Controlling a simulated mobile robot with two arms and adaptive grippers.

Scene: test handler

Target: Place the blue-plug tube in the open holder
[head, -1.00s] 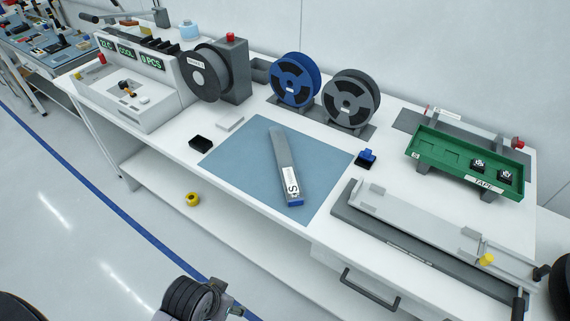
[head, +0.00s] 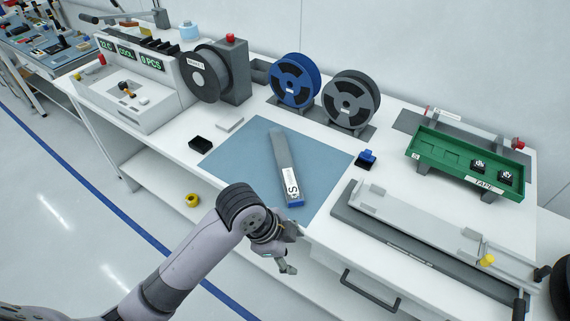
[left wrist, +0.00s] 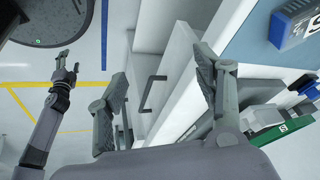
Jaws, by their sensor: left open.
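The grey tube with a blue plug (head: 295,204) lies on the blue mat (head: 235,158), plug toward the front edge; its blue end also shows in the left wrist view (left wrist: 283,28). A long grey fixture with a channel (head: 425,235), probably the open holder, lies on the table right of the mat. My left gripper (head: 291,250) is open and empty at the table's front edge, in front of the plug and apart from it. Its spread fingers show in the left wrist view (left wrist: 160,65). My right gripper (left wrist: 68,64) shows small there, its fingers apart and empty.
A green tray (head: 448,160) stands at the back right. A blue reel (head: 292,80) and a grey reel (head: 350,99) stand behind the mat. A small blue-topped block (head: 367,157) and a black box (head: 201,143) flank the mat. A drawer handle (head: 370,288) juts from the front.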

